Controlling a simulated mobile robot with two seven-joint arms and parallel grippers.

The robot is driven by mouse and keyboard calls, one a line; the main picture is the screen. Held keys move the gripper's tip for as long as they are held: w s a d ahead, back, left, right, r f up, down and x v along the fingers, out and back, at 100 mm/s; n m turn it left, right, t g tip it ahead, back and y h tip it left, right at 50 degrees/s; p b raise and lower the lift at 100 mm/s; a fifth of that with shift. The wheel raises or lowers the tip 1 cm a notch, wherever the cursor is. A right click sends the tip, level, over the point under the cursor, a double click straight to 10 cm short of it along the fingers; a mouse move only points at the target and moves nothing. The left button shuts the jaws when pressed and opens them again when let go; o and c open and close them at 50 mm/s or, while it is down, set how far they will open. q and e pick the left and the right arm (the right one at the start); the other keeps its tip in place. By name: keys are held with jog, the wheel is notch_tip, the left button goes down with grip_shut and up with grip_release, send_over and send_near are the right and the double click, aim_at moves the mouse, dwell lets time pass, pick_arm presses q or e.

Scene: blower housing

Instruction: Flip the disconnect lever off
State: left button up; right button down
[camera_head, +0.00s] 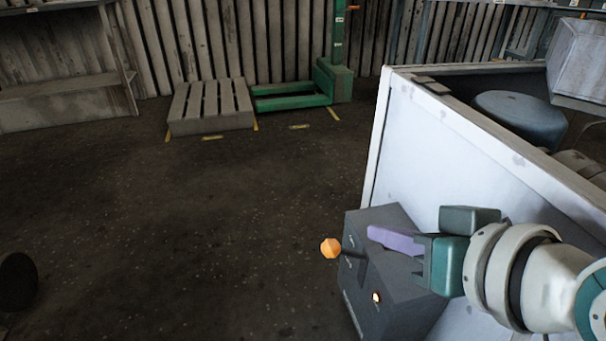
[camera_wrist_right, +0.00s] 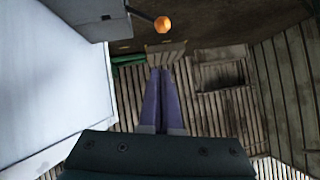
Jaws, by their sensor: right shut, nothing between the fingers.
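The disconnect lever is a dark rod with an orange knob (camera_head: 331,248) that sticks out from the left face of a dark grey switch box (camera_head: 395,300). My right gripper (camera_head: 372,233), with purple fingers, is shut and empty. In the head view its fingers overlap the top of the box, to the right of the knob. In the right wrist view the shut fingers (camera_wrist_right: 162,75) point at the background, and the knob (camera_wrist_right: 162,24) shows beyond their tips, apart from them. The box (camera_wrist_right: 85,18) is at the upper left there. My left gripper is not in view.
The box is on the side of a large pale housing (camera_head: 470,150) with a dark round part (camera_head: 520,118) inside. A lit button (camera_head: 377,297) is on the box. A pallet (camera_head: 210,106) and a green lift (camera_head: 300,95) stand far back.

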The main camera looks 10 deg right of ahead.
jog(key=w+a+f+b, duration=0.2)
jog(key=w+f+b, duration=0.3)
jog(key=f, duration=0.3)
jog(key=shift+w, duration=0.8)
